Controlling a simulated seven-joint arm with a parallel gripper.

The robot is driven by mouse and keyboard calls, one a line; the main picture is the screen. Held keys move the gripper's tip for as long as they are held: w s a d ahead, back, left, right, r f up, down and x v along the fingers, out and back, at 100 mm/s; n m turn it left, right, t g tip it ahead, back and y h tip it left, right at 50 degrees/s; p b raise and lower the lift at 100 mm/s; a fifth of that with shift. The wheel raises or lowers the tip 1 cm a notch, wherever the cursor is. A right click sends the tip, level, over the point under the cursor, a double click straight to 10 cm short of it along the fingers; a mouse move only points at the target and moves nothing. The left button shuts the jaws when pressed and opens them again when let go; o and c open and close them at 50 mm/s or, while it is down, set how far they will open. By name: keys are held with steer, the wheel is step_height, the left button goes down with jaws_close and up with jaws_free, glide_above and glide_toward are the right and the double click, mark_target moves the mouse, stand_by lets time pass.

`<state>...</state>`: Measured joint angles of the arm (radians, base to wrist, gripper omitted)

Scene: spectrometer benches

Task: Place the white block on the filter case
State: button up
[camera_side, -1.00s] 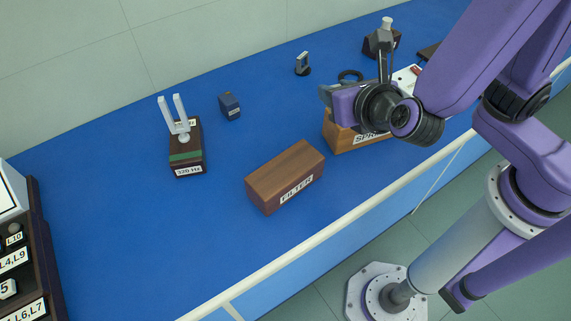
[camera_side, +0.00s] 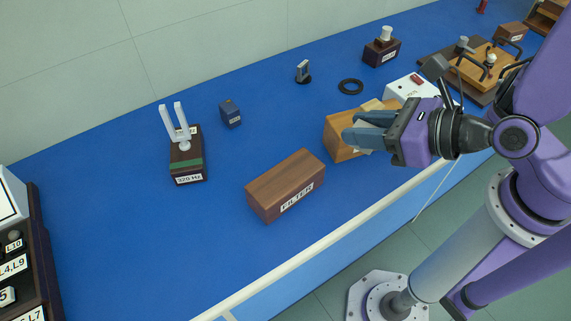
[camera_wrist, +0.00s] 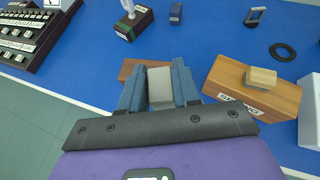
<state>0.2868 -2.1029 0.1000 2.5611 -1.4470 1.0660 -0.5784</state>
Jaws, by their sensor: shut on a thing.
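The filter case (camera_side: 286,186) is a brown wooden box labelled FILTER on the blue bench, closed on top with nothing on it. Part of it shows in the wrist view (camera_wrist: 126,68), beyond the fingers. My gripper (camera_wrist: 160,84) is shut on a pale grey-white block (camera_wrist: 160,92), which sits between the two blue fingers. In the side view my gripper (camera_side: 350,128) is to the right of the filter case, level with the spring case and in front of it, fingers pointing left. The block is mostly hidden by the fingers there.
A lighter wooden case (camera_side: 342,146) with a tan block (camera_wrist: 262,78) on top stands right of the filter case. A tuning fork on a box (camera_side: 187,160) and a small blue box (camera_side: 230,112) stand behind. Bench left of the filter case is clear.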

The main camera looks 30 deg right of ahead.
steer(key=w+a+f, duration=0.8)
steer(key=shift+w+a+f, duration=0.15)
steer(key=shift+w+f, duration=0.2)
steer(key=shift+w, duration=0.05)
steer(key=shift+w+f, duration=0.1)
steer(key=shift+f, duration=0.15)
steer(key=shift+a+f, duration=0.15)
steer(key=shift+f, duration=1.4)
steer(key=shift+f, duration=0.15)
steer(key=o, duration=1)
steer(key=shift+o, duration=0.2)
